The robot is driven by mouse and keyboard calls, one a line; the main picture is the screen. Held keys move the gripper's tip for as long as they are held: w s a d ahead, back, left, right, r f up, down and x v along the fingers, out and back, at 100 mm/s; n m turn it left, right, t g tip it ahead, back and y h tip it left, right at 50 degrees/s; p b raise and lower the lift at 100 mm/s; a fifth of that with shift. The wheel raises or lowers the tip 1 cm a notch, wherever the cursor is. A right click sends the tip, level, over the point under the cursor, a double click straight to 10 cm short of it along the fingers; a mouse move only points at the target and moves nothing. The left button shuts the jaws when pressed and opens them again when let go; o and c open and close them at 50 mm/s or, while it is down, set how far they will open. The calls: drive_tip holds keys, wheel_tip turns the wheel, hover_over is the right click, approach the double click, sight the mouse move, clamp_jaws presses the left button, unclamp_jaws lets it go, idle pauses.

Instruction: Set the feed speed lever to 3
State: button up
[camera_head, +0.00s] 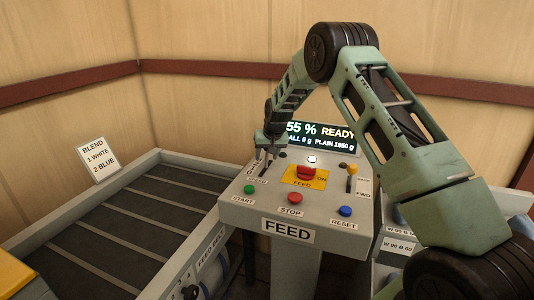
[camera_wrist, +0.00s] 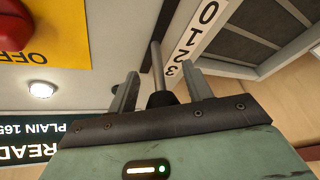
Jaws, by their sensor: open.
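The feed speed lever (camera_wrist: 160,98) shows in the wrist view as a dark knob between my fingers, near the 3 end of the white scale strip (camera_wrist: 197,40) marked 0 1 2 3. A metal strip or rod runs up from it; the exact setting is unclear. My gripper (camera_wrist: 160,72) is open, with one finger on each side of the lever; contact cannot be told. In the head view my gripper (camera_head: 268,152) is low over the back left of the grey FEED panel (camera_head: 238,214) and hides most of the lever.
A red switch (camera_head: 306,173) on a yellow plate sits right of my gripper. START (camera_head: 249,190), STOP (camera_head: 295,198) and RESET (camera_head: 345,211) buttons line the front. The display (camera_head: 320,136) behind reads 55 % READY. A conveyor (camera_head: 125,225) lies left. A sign (camera_head: 98,160) reads BLEND 1 WHITE 2 BLUE.

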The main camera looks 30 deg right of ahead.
clamp_jaws()
drive_tip(key=w+d+f+b, duration=0.1)
drive_tip(key=b, duration=0.2)
drive_tip(key=shift+w+d+f, duration=0.1)
drive_tip(key=shift+w+d, duration=0.05)
drive_tip(key=shift+d, duration=0.25)
drive_tip(key=shift+w+d, duration=0.15)
drive_tip(key=shift+w+r, duration=0.1)
drive_tip(key=shift+r, duration=0.2)
unclamp_jaws()
drive_tip(key=shift+f, duration=0.15)
drive_tip(key=b+v, duration=0.4)
drive_tip(key=v, duration=1.3)
